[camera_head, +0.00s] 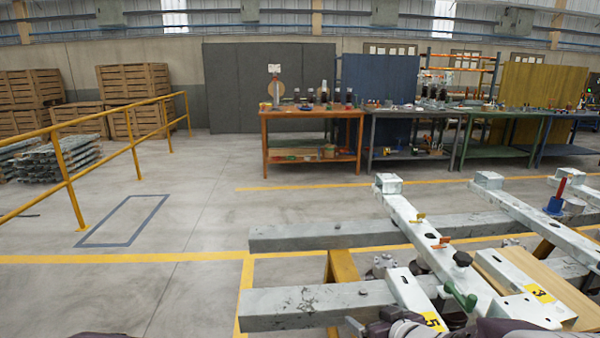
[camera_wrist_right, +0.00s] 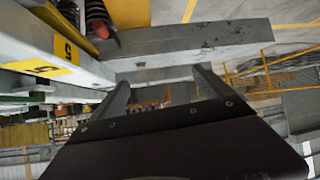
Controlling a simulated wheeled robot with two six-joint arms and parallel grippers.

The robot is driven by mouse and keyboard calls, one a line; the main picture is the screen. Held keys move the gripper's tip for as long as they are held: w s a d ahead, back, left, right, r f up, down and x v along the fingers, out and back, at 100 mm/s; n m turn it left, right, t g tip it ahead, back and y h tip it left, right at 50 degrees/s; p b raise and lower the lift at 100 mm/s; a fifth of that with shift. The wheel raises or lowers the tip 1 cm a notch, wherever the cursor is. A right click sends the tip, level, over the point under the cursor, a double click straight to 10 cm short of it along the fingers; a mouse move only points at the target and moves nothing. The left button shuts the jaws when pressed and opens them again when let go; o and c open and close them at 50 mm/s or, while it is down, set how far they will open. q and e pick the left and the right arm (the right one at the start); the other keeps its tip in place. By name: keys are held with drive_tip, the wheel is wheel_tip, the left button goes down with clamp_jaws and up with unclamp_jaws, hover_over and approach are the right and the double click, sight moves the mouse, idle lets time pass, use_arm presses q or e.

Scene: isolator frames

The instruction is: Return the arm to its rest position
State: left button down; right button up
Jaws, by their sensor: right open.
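My right gripper (camera_head: 368,328) is low in the head view, beside the near grey beam (camera_head: 315,306) and the white rail end with a yellow label "5" (camera_head: 433,321). In the right wrist view my right gripper (camera_wrist_right: 160,78) has its two dark fingers spread apart, with nothing between them. The grey beam (camera_wrist_right: 190,40) and white rails (camera_wrist_right: 60,52) with yellow labels lie beyond and left of the fingers there. Whether the gripper touches the frame cannot be told. My left gripper does not show.
A long white rail (camera_head: 430,235) with small coloured clamps crosses the grey beams. A wooden board (camera_head: 545,292) lies to the right. A yellow railing (camera_head: 95,150) and wooden crates (camera_head: 30,88) stand left. An orange workbench (camera_head: 312,115) stands behind. The floor at left centre is clear.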

drive_tip(key=s+f+m+g+h, duration=0.1)
drive_tip(key=s+f+m+g, duration=0.1)
drive_tip(key=s+f+g, duration=0.5)
drive_tip(key=s+f+m+g+h, duration=0.1)
drive_tip(key=s+f+m+g, duration=0.15)
drive_tip(key=s, duration=0.85)
wheel_tip(320, 180, up, 21)
drive_tip(key=n+p, duration=0.1)
drive_tip(key=p, duration=2.1)
drive_tip(key=shift+s+r, duration=0.15)
drive_tip(key=shift+r, duration=0.05)
